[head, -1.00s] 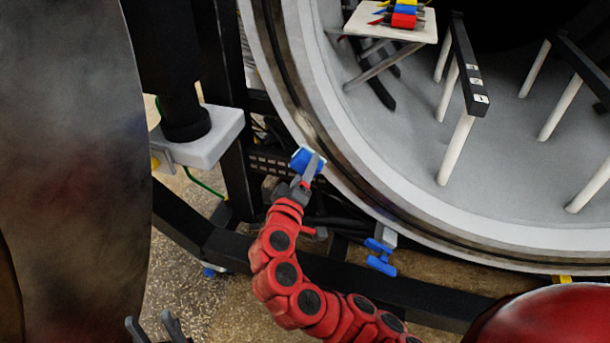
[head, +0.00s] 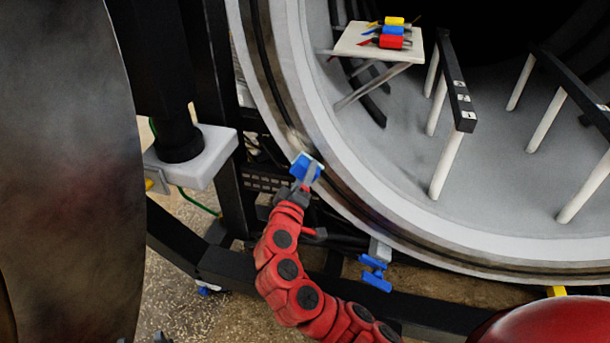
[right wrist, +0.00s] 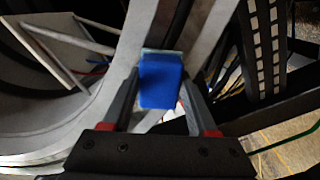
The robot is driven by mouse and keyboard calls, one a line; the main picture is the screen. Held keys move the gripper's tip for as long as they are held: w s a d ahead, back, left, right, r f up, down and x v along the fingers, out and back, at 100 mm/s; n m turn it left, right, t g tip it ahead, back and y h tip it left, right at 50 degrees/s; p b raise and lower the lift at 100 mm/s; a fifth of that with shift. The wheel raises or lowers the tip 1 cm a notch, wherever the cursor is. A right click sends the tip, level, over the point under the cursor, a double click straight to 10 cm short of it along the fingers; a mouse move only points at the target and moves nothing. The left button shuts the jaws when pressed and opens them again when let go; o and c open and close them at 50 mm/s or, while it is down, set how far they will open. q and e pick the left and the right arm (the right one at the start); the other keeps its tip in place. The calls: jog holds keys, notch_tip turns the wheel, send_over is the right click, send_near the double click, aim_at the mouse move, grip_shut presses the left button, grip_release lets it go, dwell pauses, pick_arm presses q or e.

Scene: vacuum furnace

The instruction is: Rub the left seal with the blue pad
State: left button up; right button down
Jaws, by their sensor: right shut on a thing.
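The blue pad (head: 304,167), with a pale face on its far side, is gripped by my right gripper (head: 308,175) at the lower left of the chamber rim. In the right wrist view the pad (right wrist: 160,82) sits between both fingers. The seal (head: 262,70) is a dark line running along the round metal rim on its left side. The pad is at or just over this rim; I cannot tell whether it touches the seal. A lighter patch shows on the rim just above the pad. My left gripper (head: 140,338) shows only two separated fingertips at the bottom edge.
Inside the chamber are a small white table (head: 350,42) with red, blue and yellow items, and black rails (head: 455,85) on white posts. A blue-handled clamp (head: 375,275) is below the rim. A black frame bar (head: 240,270) crosses below. A large dark rounded panel (head: 65,170) fills the left.

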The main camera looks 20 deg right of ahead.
jog(key=shift+x, duration=0.9)
jog(key=shift+r, duration=0.1)
